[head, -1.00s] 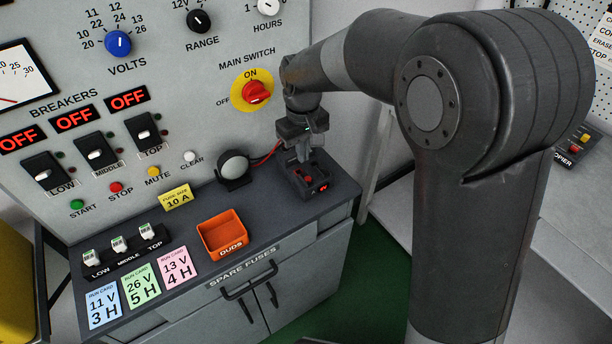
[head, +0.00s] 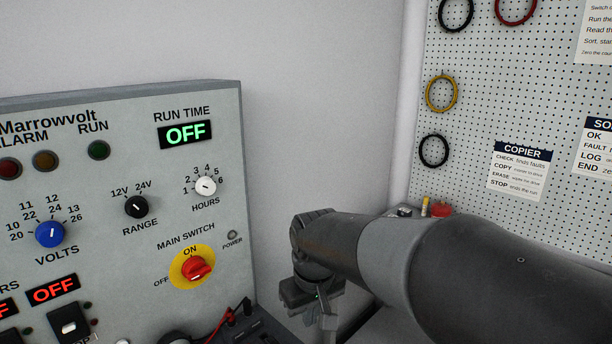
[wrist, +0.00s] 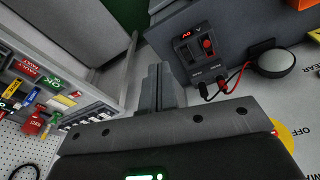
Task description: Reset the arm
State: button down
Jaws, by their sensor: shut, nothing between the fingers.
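My gripper (head: 327,322) shows at the bottom of the head view, pointing down beside the right edge of the grey control panel (head: 222,230).
The panel carries a red main switch (head: 197,269), a blue volts knob (head: 50,234) and a run time display (head: 185,134) reading OFF. A pegboard (head: 465,115) with cable loops and cards stands at right. A round dome (wrist: 277,63) sits by the device.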

jog(key=s+d+r+m+t, duration=0.3)
jog(key=s+d+m, duration=0.2)
jog(key=s+d, duration=0.9)
jog(key=shift+s+d+m+h, duration=0.15)
jog(key=shift+s+m+h, duration=0.15)
jog(key=shift+s, duration=0.45)
